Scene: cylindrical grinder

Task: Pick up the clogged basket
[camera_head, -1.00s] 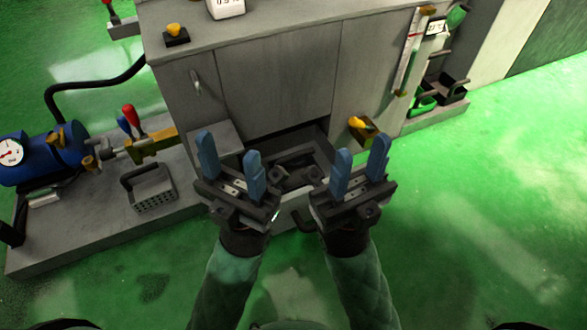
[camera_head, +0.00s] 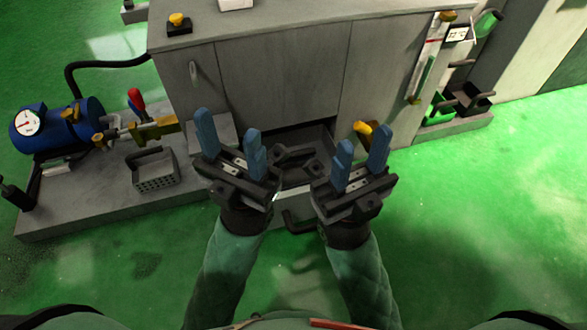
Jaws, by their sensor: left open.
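A grey perforated basket (camera_head: 155,174) with an upright handle stands on the low grey plinth at the left. A dark tray-like part with a raised frame (camera_head: 300,160) sits in the open drawer below the cabinet front, partly behind my grippers. I cannot tell from the picture which of these is clogged. My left gripper (camera_head: 229,133) is open and empty, its blue fingers apart, to the right of the perforated basket and in front of the drawer's left side. My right gripper (camera_head: 361,147) is also open and empty, in front of the drawer's right side.
The grey cabinet (camera_head: 275,85) fills the middle back. A blue tank with a gauge (camera_head: 70,122) and a red-handled valve (camera_head: 136,100) stand on the plinth (camera_head: 95,215). A yellow part (camera_head: 364,130) is right of the drawer. Green floor (camera_head: 480,230) is clear at the right.

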